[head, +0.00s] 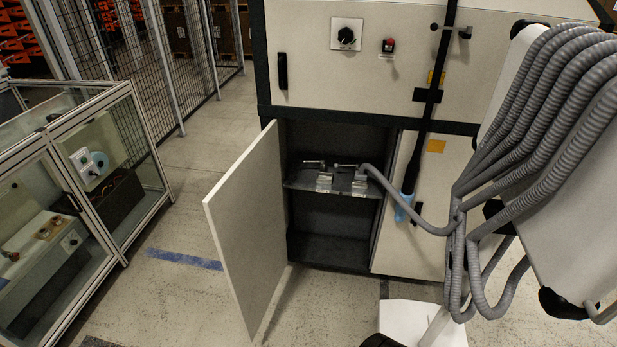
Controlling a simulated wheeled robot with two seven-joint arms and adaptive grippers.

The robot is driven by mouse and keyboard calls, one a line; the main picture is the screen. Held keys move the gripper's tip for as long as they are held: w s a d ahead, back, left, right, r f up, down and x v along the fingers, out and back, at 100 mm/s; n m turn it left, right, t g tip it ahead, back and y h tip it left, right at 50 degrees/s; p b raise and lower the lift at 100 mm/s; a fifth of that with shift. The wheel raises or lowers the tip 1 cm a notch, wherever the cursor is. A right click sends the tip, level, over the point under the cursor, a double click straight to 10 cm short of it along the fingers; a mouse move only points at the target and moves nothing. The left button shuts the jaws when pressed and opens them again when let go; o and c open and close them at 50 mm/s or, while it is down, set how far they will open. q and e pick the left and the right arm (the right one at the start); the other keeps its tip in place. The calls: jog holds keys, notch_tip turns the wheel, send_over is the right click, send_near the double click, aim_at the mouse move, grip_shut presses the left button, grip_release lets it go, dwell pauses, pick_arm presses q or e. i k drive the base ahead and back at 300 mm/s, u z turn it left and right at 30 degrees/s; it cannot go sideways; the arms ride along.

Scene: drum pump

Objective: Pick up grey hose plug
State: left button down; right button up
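A grey ribbed hose (421,225) runs from a hanging bundle on the right into an open cabinet and bends down at its end (369,170). The hose end is by two small metal fittings on the cabinet shelf, a left one (323,181) and a right one (359,186), each with a lever-like top. The grey plug is too small to tell apart from the hose end and fittings, and I cannot tell whether the hose is connected. Neither of my grippers shows clearly in the head view.
The cabinet door (246,232) stands open on the left. A black upright bar (423,125) with a light blue piece (403,206) stands right of the opening. Thick hose loops (545,110) hang at right. A glazed case (75,180) stands left, with free floor between.

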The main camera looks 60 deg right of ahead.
aim_at(359, 179)
jog(key=u, duration=0.05)
jog(key=i, duration=3.25)
jog(key=z, duration=2.8)
